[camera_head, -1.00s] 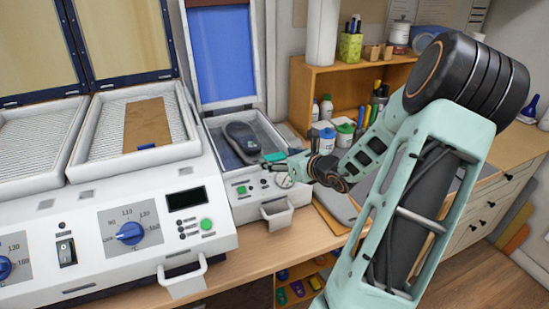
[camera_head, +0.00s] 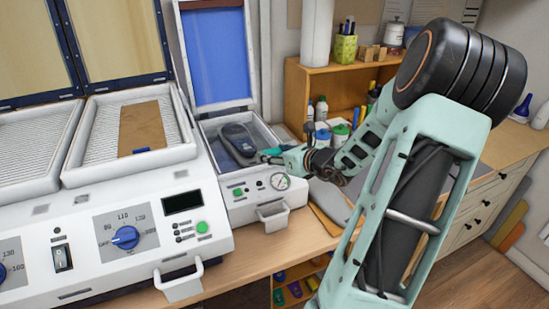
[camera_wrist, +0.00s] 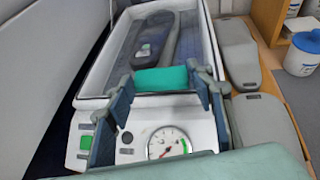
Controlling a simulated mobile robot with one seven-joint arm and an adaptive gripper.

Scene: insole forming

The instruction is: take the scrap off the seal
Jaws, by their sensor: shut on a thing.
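The small press (camera_head: 237,213) has its blue-membrane lid (camera_head: 216,58) open. A dark shoe-shaped form (camera_head: 238,140) lies in its tray and also shows in the wrist view (camera_wrist: 158,38). The teal scrap (camera_wrist: 160,80) is between my fingertips, over the front rim (camera_wrist: 150,100) of the tray, where the seal runs. My gripper (camera_wrist: 162,76) is shut on the scrap. In the head view my gripper (camera_head: 268,157) is just above the press's front edge. I cannot tell if the scrap still touches the rim.
A pressure gauge (camera_head: 280,182) and green button (camera_head: 238,192) sit on the press front below my gripper. A larger heater (camera_head: 110,225) stands to the left. Grey insole-like pieces (camera_wrist: 240,55) lie right of the press. A wooden shelf (camera_head: 300,85) stands behind.

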